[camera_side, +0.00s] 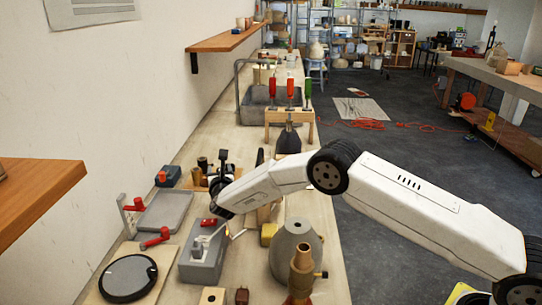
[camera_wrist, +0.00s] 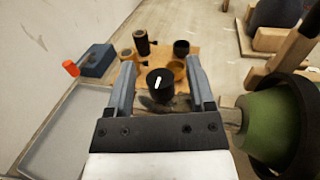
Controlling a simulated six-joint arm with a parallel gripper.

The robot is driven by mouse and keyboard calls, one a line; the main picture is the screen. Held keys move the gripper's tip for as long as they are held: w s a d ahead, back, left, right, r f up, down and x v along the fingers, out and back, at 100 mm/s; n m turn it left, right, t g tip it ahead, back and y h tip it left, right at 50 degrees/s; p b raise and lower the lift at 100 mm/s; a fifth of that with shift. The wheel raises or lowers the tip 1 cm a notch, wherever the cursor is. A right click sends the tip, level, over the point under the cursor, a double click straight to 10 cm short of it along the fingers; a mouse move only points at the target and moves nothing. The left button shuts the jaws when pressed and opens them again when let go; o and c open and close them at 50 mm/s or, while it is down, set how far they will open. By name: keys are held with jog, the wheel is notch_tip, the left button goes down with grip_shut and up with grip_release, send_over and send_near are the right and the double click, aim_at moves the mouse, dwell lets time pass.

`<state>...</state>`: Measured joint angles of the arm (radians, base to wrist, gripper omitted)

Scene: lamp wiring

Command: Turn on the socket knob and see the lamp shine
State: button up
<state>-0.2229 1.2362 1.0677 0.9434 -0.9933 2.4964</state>
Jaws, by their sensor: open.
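In the wrist view my gripper (camera_wrist: 160,66) is open, with one grey finger on each side. A black round knob-like part (camera_wrist: 161,89) with a white mark shows between the fingers; I cannot tell whether they touch it. What lies below this part is mostly hidden by my gripper. A green rounded body (camera_wrist: 268,122) with a black rim stands close on the right; I cannot tell whether it is the lamp. In the side view my wrist is above the bench beyond a grey box, and the fingers are hard to make out. No glow shows.
Several black and brass cylinders, one of them black (camera_wrist: 141,41), stand on a wooden board just beyond. A blue box (camera_wrist: 98,61) and a grey tray (camera_side: 166,211) lie to the left. A grey vase-like body (camera_side: 297,252) and a grey box (camera_side: 203,262) stand nearer the side camera.

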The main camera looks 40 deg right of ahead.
jog(key=shift+c, duration=0.2)
grip_shut()
jog(key=shift+m+g+h, duration=0.3)
jog(key=shift+m+h, duration=0.1)
jog(key=shift+h, duration=0.1)
jog(key=shift+m+g+h, duration=0.8)
jog(key=shift+m+h, duration=0.1)
jog(key=shift+h, duration=0.1)
jog(key=shift+w+r+m+g+h, duration=0.1)
jog(key=shift+m+g+h, duration=0.45)
jog(key=shift+h, duration=0.25)
jog(key=shift+m+g+h, duration=0.3)
jog(key=shift+m+g, duration=0.15)
jog(key=shift+g, duration=0.2)
jog(key=shift+o, duration=0.2)
grip_release()
